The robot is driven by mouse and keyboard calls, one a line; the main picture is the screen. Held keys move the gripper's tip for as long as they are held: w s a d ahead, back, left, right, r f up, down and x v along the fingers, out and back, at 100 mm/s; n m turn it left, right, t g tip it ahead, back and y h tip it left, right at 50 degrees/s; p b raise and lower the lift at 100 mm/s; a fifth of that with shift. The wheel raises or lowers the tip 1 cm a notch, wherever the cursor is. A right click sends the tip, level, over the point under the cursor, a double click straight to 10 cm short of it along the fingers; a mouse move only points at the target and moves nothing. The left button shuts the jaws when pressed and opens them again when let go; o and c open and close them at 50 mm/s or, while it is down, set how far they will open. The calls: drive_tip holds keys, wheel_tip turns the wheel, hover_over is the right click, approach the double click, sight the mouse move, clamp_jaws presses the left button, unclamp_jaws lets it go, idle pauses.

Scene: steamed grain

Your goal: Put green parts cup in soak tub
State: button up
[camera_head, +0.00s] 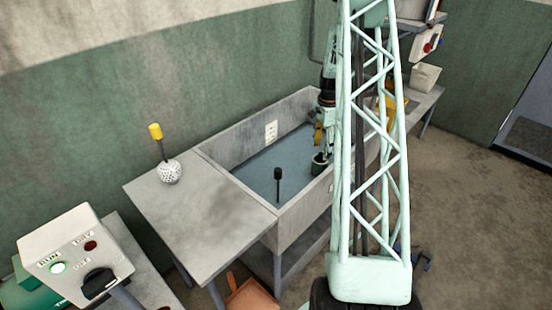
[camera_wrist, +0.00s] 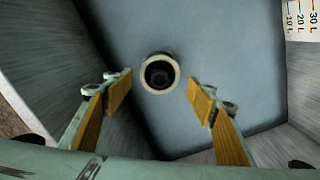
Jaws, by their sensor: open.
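The grey soak tub (camera_head: 229,180) stands mid-scene with a blue-grey bottom or liquid surface inside; which of these cannot be told. The green parts cup (camera_head: 320,163) shows inside the tub at its right part, partly behind my arm. In the wrist view the cup (camera_wrist: 159,74) is a small round shape with a pale rim and dark inside, seen from above against the blue-grey surface. My gripper (camera_wrist: 160,90) is open, its orange-padded fingers spread to either side of the cup, with visible gaps. In the head view my gripper (camera_head: 319,134) is just above the cup.
A dark-headed stick (camera_head: 278,175) stands in the tub. A white perforated ball with a yellow-topped stick (camera_head: 168,172) sits on the side table (camera_head: 215,215) at left. A control box (camera_head: 75,258) is at lower left. The tub walls (camera_wrist: 55,65) enclose my gripper closely.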

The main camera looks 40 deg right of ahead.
drive_tip(key=w+a+r+n, duration=0.35)
drive_tip(key=a+r, duration=0.45)
drive_tip(key=r, duration=0.4)
drive_tip(key=s+a+r+n+t, duration=0.15)
drive_tip(key=a+r+n, duration=0.55)
drive_tip(key=a+r, duration=2)
drive_tip(key=s+a+r+n+t, duration=0.1)
drive_tip(key=s+a+r+n, duration=0.35)
drive_tip(key=s+a, duration=0.55)
drive_tip(key=s+a+r+n+t, duration=0.1)
drive_tip(key=s+a+r+n, duration=0.5)
drive_tip(key=a, duration=0.6)
drive_tip(key=s+a+n, duration=0.1)
drive_tip(key=s+a, duration=0.2)
drive_tip(key=s, duration=0.4)
drive_tip(key=s+a+f+n, duration=0.1)
drive_tip(key=s+a, duration=0.3)
drive_tip(key=s, duration=0.4)
drive_tip(key=shift+f, duration=0.2)
